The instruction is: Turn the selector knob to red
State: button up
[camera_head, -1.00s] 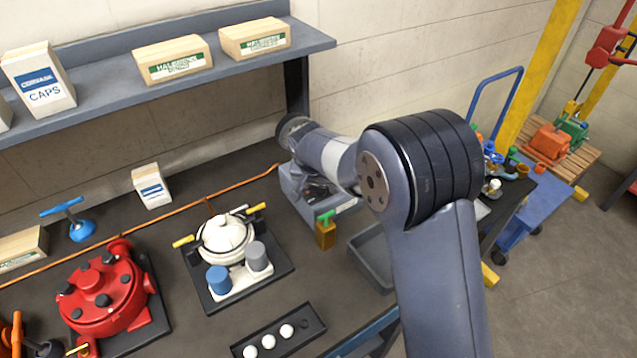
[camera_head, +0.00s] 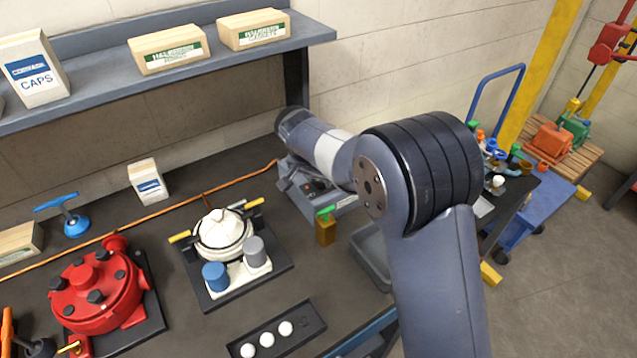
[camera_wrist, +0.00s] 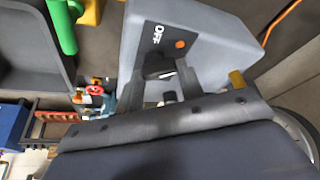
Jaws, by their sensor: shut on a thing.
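The selector is a grey box (camera_head: 343,202) on the bench, behind the green-topped brass block and partly covered by my arm. In the wrist view the box (camera_wrist: 205,40) shows an "OFF" label and a small orange-red dot (camera_wrist: 180,44) on its face. The dark selector knob (camera_wrist: 158,66) sits below the label. My gripper (camera_wrist: 168,84) is shut on the knob, with a finger on either side of it. In the head view my gripper (camera_head: 303,184) is at the box, its fingertips hard to make out. The knob's exact pointing direction is unclear.
A brass block with green handle (camera_head: 326,228) stands close in front of the box. A grey tray (camera_head: 371,258) lies to its right. A white pump with yellow handles (camera_head: 222,232) and a red motor (camera_head: 97,291) stand left. A shelf (camera_head: 110,82) overhangs the back.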

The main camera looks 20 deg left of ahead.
jog(key=m+h+b, duration=0.1)
jog(key=m+b, duration=0.1)
jog(key=m, duration=0.1)
jog(key=shift+a+f, duration=0.1)
jog(key=shift+w+m+g+h, duration=0.15)
jog(key=shift+m+g+h, duration=0.4)
jog(key=shift+m, duration=1.25)
jog(key=o, duration=1)
jog(key=shift+b, duration=0.3)
jog(key=b+v, duration=0.1)
jog(key=v, duration=1)
jog(key=shift+a, duration=0.1)
jog(key=shift+f, duration=0.1)
